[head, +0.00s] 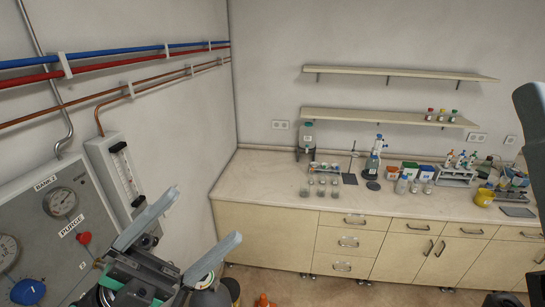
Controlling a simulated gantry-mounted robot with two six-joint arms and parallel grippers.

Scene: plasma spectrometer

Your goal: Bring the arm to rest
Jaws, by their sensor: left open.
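My left gripper (178,245) is in the lower left of the head view, its two grey fingers spread apart with nothing between them. It is in front of the gas panel (105,222) on the left wall and appears apart from it. Part of the gripper body is cut off by the bottom edge.
A gauge (60,202), a red knob (84,238) and a blue knob (27,291) are on the panel. A flowmeter (122,177) is beside them. A bench (270,200) with glassware and bottles runs along the back wall under two shelves (390,115).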

